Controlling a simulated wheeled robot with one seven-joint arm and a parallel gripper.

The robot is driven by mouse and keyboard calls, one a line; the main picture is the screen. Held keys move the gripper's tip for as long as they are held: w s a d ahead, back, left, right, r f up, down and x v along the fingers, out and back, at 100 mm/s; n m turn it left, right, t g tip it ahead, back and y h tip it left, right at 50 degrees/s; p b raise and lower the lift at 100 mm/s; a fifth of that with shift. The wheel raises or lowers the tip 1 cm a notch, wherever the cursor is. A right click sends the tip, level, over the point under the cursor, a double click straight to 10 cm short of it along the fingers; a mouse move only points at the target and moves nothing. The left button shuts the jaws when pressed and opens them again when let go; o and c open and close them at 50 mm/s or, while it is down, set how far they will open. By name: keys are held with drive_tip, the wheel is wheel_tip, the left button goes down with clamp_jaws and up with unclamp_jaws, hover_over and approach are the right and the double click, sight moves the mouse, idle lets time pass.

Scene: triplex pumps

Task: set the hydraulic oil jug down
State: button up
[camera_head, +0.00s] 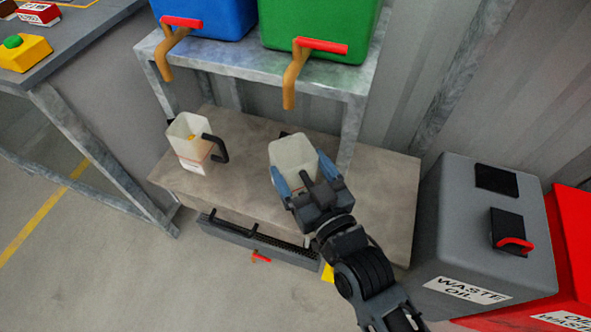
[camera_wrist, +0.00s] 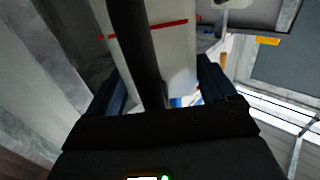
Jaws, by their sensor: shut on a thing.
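A whitish, open-topped jug (camera_head: 292,156) is held in my gripper (camera_head: 305,178), above or on the low bench in the head view. In the wrist view the jug's pale wall (camera_wrist: 175,60) carries a red line, and its black handle (camera_wrist: 138,45) runs between my blue fingers. I take it as the hydraulic oil jug; no readable label shows. My gripper is shut on it. I cannot tell whether its base touches the bench; my gripper hides its lower part. A second similar jug (camera_head: 188,143) with a black handle and some orange inside stands upright on the bench's left.
The low bench (camera_head: 385,195) has bare room between the jugs and at right. A blue tank (camera_head: 215,15) and a green tank (camera_head: 320,20) with brass taps stand on a shelf above. A grey waste oil bin (camera_head: 465,250) stands at right. A grated tray (camera_head: 255,238) runs along the front.

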sight(302, 183)
drive_tip(key=shift+x, duration=1)
drive_tip(key=shift+w+a+f, duration=0.2)
drive_tip(key=shift+f, duration=0.05)
drive_tip(key=shift+f+b, duration=0.6)
drive_tip(key=shift+f, duration=0.9)
drive_tip(key=shift+f, duration=0.2)
drive_tip(key=o, duration=1.3)
drive_tip(key=shift+d, duration=0.1)
drive_tip(key=shift+c, duration=0.2)
drive_tip(key=shift+r, duration=0.2)
drive_tip(key=v, duration=1.2)
drive_tip(key=shift+p, duration=0.45)
